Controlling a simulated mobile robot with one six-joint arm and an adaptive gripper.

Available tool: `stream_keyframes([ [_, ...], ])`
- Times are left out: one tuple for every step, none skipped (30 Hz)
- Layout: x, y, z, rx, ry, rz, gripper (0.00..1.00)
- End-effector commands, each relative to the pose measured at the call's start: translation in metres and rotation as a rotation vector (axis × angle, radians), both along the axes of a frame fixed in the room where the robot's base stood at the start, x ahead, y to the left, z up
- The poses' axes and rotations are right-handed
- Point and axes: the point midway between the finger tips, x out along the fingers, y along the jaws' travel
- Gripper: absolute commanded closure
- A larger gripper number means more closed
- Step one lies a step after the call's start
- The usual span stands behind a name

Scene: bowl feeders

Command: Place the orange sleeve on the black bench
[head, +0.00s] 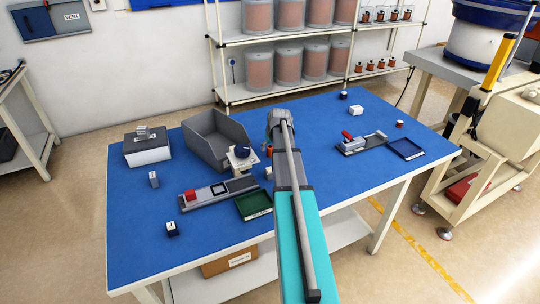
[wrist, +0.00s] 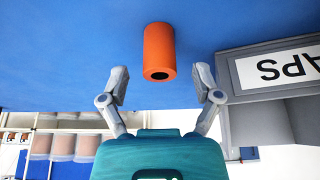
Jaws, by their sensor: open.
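The orange sleeve (wrist: 159,45) is a small cylinder with a dark hole in its end, seen on the blue surface in the wrist view. My gripper (wrist: 162,74) is open, one finger on each side of the sleeve's near end, with gaps between; the fingers do not touch it. In the head view my gripper (head: 280,118) is over the far middle of the blue table, seen from behind, its fingers hidden. I cannot make out a black bench in either view.
The blue table (head: 320,220) holds a grey bin (head: 215,138) left of my arm, two grey fixtures (head: 217,192) (head: 360,143), a green tray (head: 254,205) and a dark blue tray (head: 406,149). In the wrist view a labelled grey bin (wrist: 235,115) is close on the right.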

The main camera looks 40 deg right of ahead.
Motion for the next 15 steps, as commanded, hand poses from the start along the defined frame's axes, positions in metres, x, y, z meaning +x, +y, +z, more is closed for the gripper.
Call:
stream_keyframes([
  [0.002, -0.001, -0.008, 0.0, 0.0, 0.0, 0.19],
  [0.003, -0.001, -0.011, 0.0, 0.0, 0.0, 0.19],
  [0.004, -0.001, -0.014, 0.0, 0.0, 0.0, 0.19],
  [0.005, -0.002, -0.016, 0.0, 0.0, 0.0, 0.19],
  [0.006, -0.002, -0.018, 0.0, 0.0, 0.0, 0.19],
  [0.007, -0.002, -0.02, 0.0, 0.0, 0.0, 0.19],
  [0.008, -0.002, -0.022, 0.0, 0.0, -0.001, 0.19],
  [0.008, -0.002, -0.023, 0.0, 0.0, -0.001, 0.19],
  [0.009, -0.003, -0.024, 0.0, 0.0, -0.001, 0.19],
  [0.009, -0.003, -0.025, 0.0, 0.0, -0.001, 0.19],
  [0.01, -0.003, -0.026, 0.0, 0.0, -0.001, 0.19],
  [0.01, -0.003, -0.026, 0.0, 0.0, -0.001, 0.19],
  [0.01, -0.003, -0.026, 0.0, 0.0, -0.001, 0.19],
  [0.01, -0.003, -0.026, -0.001, 0.0, -0.001, 0.19],
  [0.01, -0.003, -0.026, -0.001, 0.0, -0.001, 0.19],
])
